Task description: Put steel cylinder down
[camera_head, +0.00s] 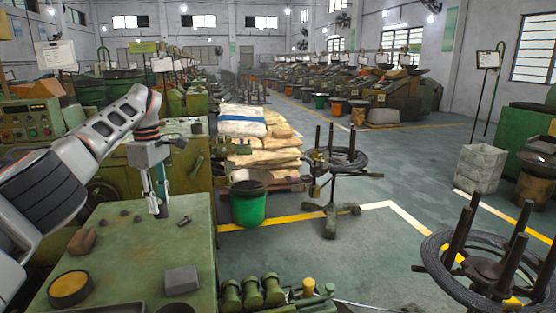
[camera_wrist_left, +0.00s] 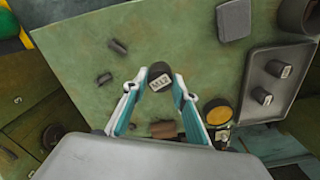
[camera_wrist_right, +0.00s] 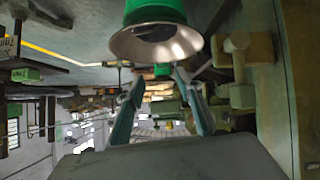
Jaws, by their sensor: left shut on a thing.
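My left gripper (camera_head: 158,207) is over the green table top (camera_head: 140,250), near its far edge. In the left wrist view its fingers (camera_wrist_left: 160,82) are shut on a dark steel cylinder (camera_wrist_left: 159,71), whose pale label reads M12. I cannot tell whether the cylinder touches the table. A grey tray (camera_wrist_left: 258,116) holds two labelled cylinders (camera_wrist_left: 278,69).
On the table are a brown block (camera_head: 82,241), a round yellow-topped container (camera_head: 70,288) and a grey block (camera_head: 181,280). Green machine parts (camera_head: 255,291) stand beyond the table's right side. A green bucket (camera_head: 248,207) and a wire stand (camera_head: 333,190) are on the floor.

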